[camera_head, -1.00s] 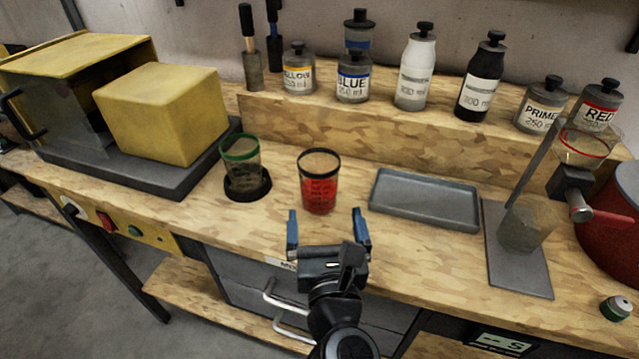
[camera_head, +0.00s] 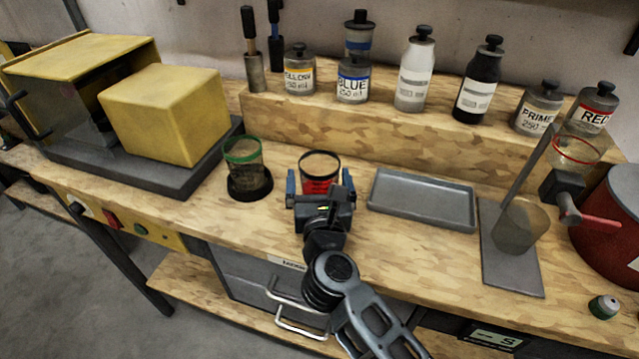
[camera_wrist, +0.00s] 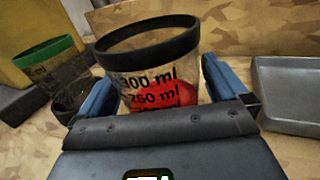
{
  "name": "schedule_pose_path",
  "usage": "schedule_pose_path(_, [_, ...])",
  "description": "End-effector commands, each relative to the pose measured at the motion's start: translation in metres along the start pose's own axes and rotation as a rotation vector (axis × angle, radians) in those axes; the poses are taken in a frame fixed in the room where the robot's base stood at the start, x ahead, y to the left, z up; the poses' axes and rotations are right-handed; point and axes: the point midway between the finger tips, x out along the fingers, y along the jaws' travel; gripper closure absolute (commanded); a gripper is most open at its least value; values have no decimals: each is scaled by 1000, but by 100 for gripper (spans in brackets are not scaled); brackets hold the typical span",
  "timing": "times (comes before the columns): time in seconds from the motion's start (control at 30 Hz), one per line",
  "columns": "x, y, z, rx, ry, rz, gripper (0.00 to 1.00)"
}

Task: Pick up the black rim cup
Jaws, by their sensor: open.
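The black rim cup (camera_head: 320,165) is a clear cup with a black rim and red contents, standing upright on the wooden bench. In the wrist view the cup (camera_wrist: 150,62) shows dark volume marks, and its lower part is hidden behind my gripper body. My gripper (camera_head: 318,182) is open, with one blue finger on the left and one on the right of the cup. In the wrist view the fingers of my gripper (camera_wrist: 160,88) flank the cup's sides. I cannot tell whether they touch it.
A green rim cup (camera_head: 243,155) stands in a dark round holder (camera_head: 250,188) to the left. A grey tray (camera_head: 424,203) lies close on the right. A stand with a clear cup (camera_head: 520,226) is farther right. Bottles line the raised shelf (camera_head: 400,125) behind.

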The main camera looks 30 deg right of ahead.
Motion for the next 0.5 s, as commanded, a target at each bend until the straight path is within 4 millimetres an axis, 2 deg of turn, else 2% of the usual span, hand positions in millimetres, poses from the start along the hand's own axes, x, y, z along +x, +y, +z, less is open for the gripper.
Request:
schedule_pose_path(0.13, [0,0,0,0,0,0,2])
schedule_pose_path(0.5, [-1,0,0,-1,0,0,37])
